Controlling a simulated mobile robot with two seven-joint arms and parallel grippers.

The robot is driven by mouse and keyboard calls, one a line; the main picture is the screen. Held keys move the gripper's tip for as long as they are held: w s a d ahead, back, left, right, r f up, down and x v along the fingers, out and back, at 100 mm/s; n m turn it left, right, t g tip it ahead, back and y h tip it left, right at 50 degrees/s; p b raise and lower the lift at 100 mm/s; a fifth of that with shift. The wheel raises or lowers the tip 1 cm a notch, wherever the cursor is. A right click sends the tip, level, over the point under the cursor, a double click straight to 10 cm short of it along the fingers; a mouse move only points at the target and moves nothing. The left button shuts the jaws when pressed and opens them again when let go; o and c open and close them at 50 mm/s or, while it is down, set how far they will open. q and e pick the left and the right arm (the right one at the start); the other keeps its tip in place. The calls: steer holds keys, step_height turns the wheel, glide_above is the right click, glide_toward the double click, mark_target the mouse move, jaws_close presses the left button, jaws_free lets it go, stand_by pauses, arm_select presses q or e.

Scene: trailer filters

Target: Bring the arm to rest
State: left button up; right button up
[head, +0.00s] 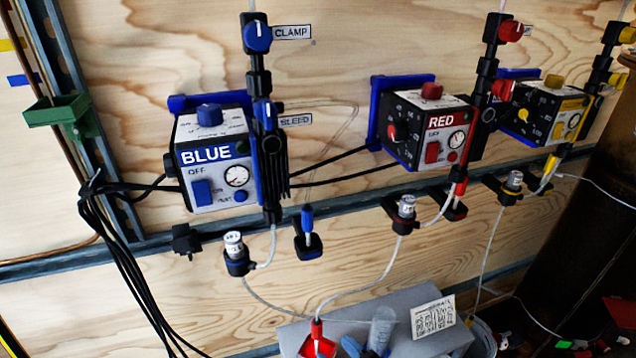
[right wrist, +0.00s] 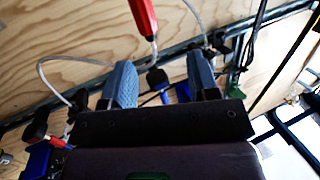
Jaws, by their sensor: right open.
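My right gripper (right wrist: 162,80) shows in the right wrist view, its two blue-grey fingers spread apart with nothing held between them. A red connector (right wrist: 143,18) with a pale tube end lies beyond the gap, apart from the fingers as far as I can tell. I cannot make out my right gripper for sure in the head view. My left gripper is in neither view.
Blue (head: 215,160), red (head: 428,130) and yellow (head: 545,112) pump units hang on the plywood wall above a metal rail. Tubes and black cables (head: 120,250) droop below. A grey box (head: 410,298) and red holder (head: 318,346) sit at the bottom.

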steer(key=s+d+r+m+h+p, duration=0.2)
steer(key=s+d+h, duration=0.2)
steer(key=d, duration=0.4)
steer(key=s+d+r+m+h+p, duration=0.2)
steer(key=s+d+r+h+p, duration=0.15)
steer(key=d, duration=0.35)
arm_select(q)
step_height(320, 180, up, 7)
steer(key=p, duration=0.2)
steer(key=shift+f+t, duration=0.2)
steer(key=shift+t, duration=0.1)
arm_select(e)
steer(key=s+d+f+g+h, duration=0.1)
steer(key=s+d, duration=0.3)
steer(key=s, duration=0.3)
steer(key=s+d+f+m+g+h, duration=0.1)
steer(key=s+d, duration=0.3)
steer(key=s, duration=0.3)
steer(key=shift+f+m+g+h, duration=0.2)
steer(key=shift+m+g+h, duration=0.1)
steer(key=shift+h, duration=0.05)
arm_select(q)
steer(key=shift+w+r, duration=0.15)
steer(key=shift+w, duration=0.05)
